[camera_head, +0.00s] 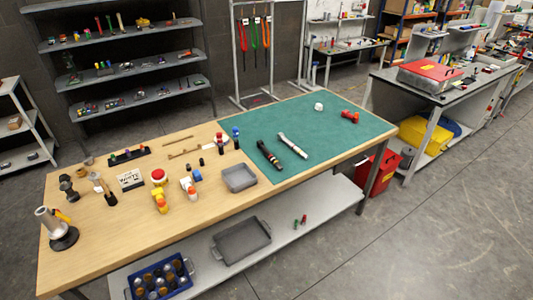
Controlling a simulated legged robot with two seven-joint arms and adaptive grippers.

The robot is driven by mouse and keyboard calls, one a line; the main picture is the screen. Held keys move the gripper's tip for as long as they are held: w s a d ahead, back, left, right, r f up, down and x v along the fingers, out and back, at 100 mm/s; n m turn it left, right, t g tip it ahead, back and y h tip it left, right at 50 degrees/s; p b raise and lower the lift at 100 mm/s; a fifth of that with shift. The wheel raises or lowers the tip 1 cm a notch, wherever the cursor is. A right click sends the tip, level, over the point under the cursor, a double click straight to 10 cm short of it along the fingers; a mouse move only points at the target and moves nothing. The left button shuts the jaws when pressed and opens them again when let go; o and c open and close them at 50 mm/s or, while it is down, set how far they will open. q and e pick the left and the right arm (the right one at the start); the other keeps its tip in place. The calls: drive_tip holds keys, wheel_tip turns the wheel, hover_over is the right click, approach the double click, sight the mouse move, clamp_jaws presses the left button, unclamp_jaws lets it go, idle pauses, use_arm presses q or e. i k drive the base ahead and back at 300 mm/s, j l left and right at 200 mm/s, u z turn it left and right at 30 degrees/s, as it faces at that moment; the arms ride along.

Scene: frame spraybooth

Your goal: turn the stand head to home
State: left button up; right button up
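A device with a silver-grey tilted cylinder (48,218) on a round black base (64,240) stands at the left front corner of the wooden workbench (95,250). A small yellow-orange part (63,216) sticks out beside the cylinder. It looks like the stand with its head, but I cannot be sure. Any home mark on it is too small to make out. Neither of my grippers is in view, and nothing touches the device.
Near the device are a dark-headed tool (68,186), a brush-like tool (105,190) and a white sign (130,179). Bottles, a grey tray (239,178) and a green mat (310,130) lie further right. A blue crate (160,278) is on the lower shelf.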

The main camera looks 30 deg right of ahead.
sight(57, 229)
drive_tip(key=i+j+u, duration=0.5)
drive_tip(key=j+u, duration=0.15)
drive_tip(key=u, duration=0.15)
drive_tip(key=i+j+u, duration=0.25)
drive_tip(key=u, duration=0.15)
drive_tip(key=i+j+u, duration=0.15)
drive_tip(key=u, duration=0.3)
drive_tip(key=i+u, duration=0.45)
drive_tip(key=i+j+u, duration=0.1)
drive_tip(key=i, duration=0.25)
drive_tip(key=i+j+u, duration=0.1)
drive_tip(key=i, duration=0.2)
drive_tip(key=i+l+z, duration=0.1)
drive_tip(key=i+z, duration=0.2)
drive_tip(key=z, duration=0.2)
drive_tip(key=i+z, duration=0.3)
drive_tip(key=z, duration=0.15)
drive_tip(key=i+j+z, duration=0.2)
drive_tip(key=z, duration=0.3)
drive_tip(key=i+z, duration=0.2)
drive_tip(key=z, duration=0.3)
drive_tip(key=i+z, duration=0.15)
drive_tip(key=z, duration=0.3)
drive_tip(key=i+z, duration=0.2)
drive_tip(key=z, duration=0.3)
drive_tip(key=i+j+z, duration=0.15)
drive_tip(key=z, duration=0.35)
drive_tip(key=i+j+z, duration=0.1)
drive_tip(key=j+z, duration=0.2)
drive_tip(key=z, duration=0.15)
